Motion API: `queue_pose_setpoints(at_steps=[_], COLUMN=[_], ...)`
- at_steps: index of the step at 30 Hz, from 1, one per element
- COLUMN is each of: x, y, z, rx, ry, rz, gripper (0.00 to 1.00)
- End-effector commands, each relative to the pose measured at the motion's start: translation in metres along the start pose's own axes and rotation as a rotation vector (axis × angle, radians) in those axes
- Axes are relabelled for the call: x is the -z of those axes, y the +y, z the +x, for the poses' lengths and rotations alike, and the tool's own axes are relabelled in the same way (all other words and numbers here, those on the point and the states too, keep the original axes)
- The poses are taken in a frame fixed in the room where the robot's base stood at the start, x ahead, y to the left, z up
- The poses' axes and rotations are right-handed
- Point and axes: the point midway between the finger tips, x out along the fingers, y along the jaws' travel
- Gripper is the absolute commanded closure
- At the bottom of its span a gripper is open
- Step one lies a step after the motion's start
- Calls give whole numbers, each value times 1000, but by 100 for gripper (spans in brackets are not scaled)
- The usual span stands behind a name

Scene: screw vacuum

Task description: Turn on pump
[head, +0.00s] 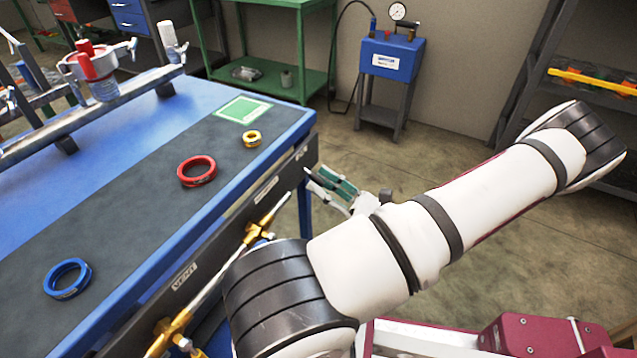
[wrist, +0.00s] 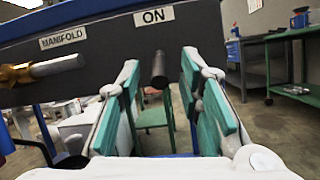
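In the wrist view, a dark panel (wrist: 100,60) on the bench side carries an "ON" label (wrist: 154,15) and a "MANIFOLD" label (wrist: 63,38). A short black cylindrical switch or lever (wrist: 159,68) sticks out below the "ON" label. My gripper (wrist: 160,95) is open, with its green-padded fingers on either side of the black switch and a gap visible on both sides. In the head view, my gripper (head: 322,183) is at the right end of the bench's front panel (head: 283,190). The switch cannot be made out there.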

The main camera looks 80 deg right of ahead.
Motion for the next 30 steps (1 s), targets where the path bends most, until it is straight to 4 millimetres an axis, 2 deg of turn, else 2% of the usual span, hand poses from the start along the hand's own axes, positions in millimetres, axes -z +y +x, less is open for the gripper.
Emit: queue_pose_setpoints(at_steps=[5,13,14,18,30], x=[0,0,0,0,-2], y=[0,0,0,0,1], z=[11,13,13,13,13], rx=[0,0,0,0,2], ry=[0,0,0,0,23], rz=[1,1,1,1,2], gripper=[67,67,69,100,100])
